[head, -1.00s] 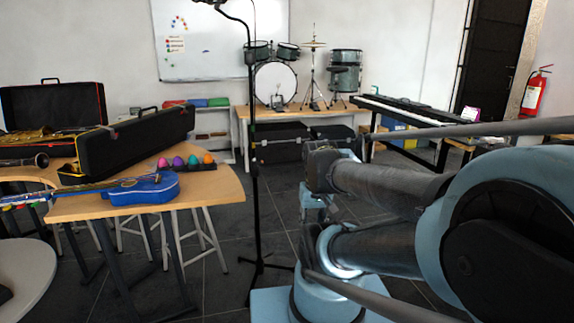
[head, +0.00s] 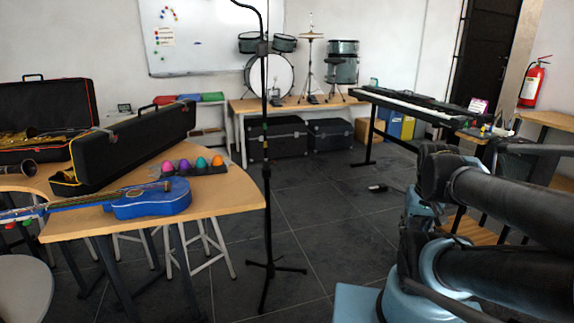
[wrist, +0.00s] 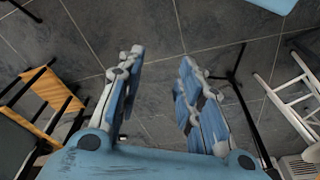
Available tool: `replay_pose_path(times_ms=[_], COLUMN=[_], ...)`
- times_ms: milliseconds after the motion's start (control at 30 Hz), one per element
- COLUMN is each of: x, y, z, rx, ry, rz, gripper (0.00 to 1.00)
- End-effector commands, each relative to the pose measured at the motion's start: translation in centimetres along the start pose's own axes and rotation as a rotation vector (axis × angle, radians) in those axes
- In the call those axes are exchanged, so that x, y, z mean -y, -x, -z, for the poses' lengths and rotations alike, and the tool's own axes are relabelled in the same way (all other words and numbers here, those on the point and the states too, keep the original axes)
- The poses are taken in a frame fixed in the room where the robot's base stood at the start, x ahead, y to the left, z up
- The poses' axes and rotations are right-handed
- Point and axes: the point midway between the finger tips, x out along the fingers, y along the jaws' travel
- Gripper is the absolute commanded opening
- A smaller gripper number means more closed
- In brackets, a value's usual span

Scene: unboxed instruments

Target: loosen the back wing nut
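I cannot make out a wing nut in either view. A black microphone stand (head: 266,170) stands upright on the floor in the middle of the head view, its boom running off the top edge. A cymbal stand (head: 311,55) stands far back beside the drums; its fittings are too small to tell. My gripper (wrist: 159,68) is open and empty in the wrist view, its blue and grey fingers apart above the dark floor tiles. In the head view my arm fills the lower right, and the gripper cannot be told there.
A wooden table (head: 220,204) at left carries a blue guitar (head: 150,199), black cases (head: 132,148) and coloured eggs (head: 185,166). A keyboard (head: 425,105) stands back right. A white stool (wrist: 298,92) is right in the wrist view.

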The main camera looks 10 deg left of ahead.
Motion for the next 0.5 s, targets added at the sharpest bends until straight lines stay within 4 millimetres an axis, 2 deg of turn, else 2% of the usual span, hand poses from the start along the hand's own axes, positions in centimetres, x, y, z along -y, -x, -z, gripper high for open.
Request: replay_pose_path(times_ms=[200,267,367,500], x=[0.0,0.0,0.2,1.1], y=[0.0,0.0,0.8,1.9], z=[0.0,0.0,-0.5,1.1], rx=[0.000,0.000,-0.009,0.005], ry=[0.000,0.000,-0.006,-0.040], rz=[0.000,0.000,0.008,0.048], gripper=[0.33,0.37,0.37,0.37])
